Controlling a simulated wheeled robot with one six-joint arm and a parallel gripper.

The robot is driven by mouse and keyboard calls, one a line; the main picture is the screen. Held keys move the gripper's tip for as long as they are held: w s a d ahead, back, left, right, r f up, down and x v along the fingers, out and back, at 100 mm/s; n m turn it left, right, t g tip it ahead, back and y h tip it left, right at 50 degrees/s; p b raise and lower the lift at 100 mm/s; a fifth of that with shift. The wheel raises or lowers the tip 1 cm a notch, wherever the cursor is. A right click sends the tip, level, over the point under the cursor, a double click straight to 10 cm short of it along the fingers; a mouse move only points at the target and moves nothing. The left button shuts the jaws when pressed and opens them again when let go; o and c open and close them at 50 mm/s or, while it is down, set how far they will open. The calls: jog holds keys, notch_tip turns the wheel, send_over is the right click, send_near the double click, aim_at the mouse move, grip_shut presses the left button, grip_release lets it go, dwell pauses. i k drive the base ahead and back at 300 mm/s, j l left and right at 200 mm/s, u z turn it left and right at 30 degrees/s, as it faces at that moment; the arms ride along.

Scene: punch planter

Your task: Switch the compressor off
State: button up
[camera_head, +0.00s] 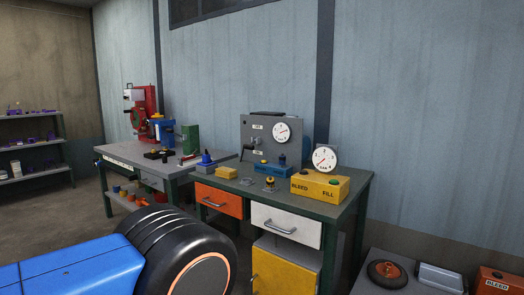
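A grey upright panel (252,132) stands at the back of the green-framed workbench (356,186). It carries a round white gauge (282,132), two small labels and a small dark part between them, which may be a switch; its position is too small to tell. In front of it sits a blue block (272,169) with a dark blue knob. I cannot tell for certain which thing is the compressor. My gripper is not in view.
The bench has an orange drawer (218,201), a white drawer (286,225) and a yellow door (284,268). A second bench (205,158) with a red machine (145,108) stands left. A low grey surface with an orange BLEED box (500,282) is at lower right. Open floor lies left.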

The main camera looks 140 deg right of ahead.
aim_at(250, 146)
jog(key=z, duration=3.5)
jog(key=j+z, duration=0.2)
jog(key=z, duration=0.25)
jog(key=j+z, duration=0.2)
jog(key=z, duration=0.25)
jog(key=j+z, duration=0.2)
jog(key=z, duration=0.25)
